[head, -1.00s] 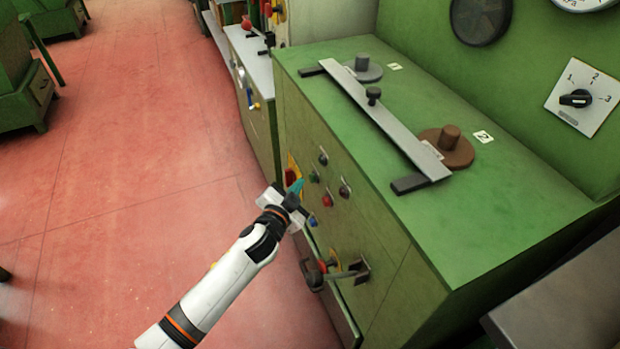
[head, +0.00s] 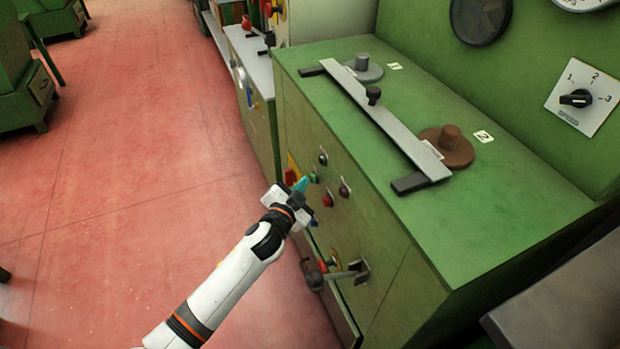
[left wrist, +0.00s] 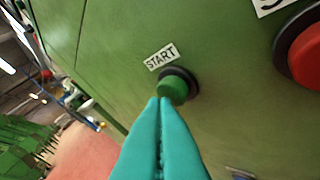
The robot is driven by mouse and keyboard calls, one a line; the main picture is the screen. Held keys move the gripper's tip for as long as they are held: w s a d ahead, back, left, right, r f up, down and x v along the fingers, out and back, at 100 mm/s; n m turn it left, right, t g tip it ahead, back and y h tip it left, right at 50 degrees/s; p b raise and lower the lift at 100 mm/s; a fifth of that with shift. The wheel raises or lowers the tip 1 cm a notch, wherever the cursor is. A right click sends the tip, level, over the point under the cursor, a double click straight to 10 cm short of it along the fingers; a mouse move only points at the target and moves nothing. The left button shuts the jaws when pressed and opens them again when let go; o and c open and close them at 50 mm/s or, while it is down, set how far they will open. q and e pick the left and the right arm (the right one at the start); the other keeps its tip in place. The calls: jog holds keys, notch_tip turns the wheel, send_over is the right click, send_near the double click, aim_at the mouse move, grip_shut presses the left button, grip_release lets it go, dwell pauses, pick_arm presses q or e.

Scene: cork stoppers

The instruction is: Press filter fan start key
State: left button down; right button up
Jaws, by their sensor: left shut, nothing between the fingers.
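The green start key (left wrist: 173,90) sits in a black ring below a white label (left wrist: 161,57) reading START in the left wrist view. In the head view the green key (head: 314,177) is on the front of the green cabinet. My left gripper (head: 301,184) has teal fingertips pressed together with nothing between them. In the left wrist view the fingertips (left wrist: 160,102) overlap the lower left edge of the green key. I cannot tell whether they touch it. My right gripper is out of view.
A large red button (left wrist: 306,55) is to the right of the key in the left wrist view. A red button (head: 327,200) and a dark knob (head: 344,191) are close by in the head view. A lever handle (head: 335,272) sticks out below. Red floor (head: 130,180) lies open at left.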

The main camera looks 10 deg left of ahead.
pick_arm(q)
jog(key=shift+w+d, duration=0.15)
jog(key=shift+d, duration=0.1)
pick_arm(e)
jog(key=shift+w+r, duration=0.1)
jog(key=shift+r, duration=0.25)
pick_arm(q)
jog(key=shift+a, duration=0.15)
jog(key=shift+s+a+p, duration=0.3)
jog(key=shift+s+a, duration=0.15)
jog(key=shift+a, duration=0.1)
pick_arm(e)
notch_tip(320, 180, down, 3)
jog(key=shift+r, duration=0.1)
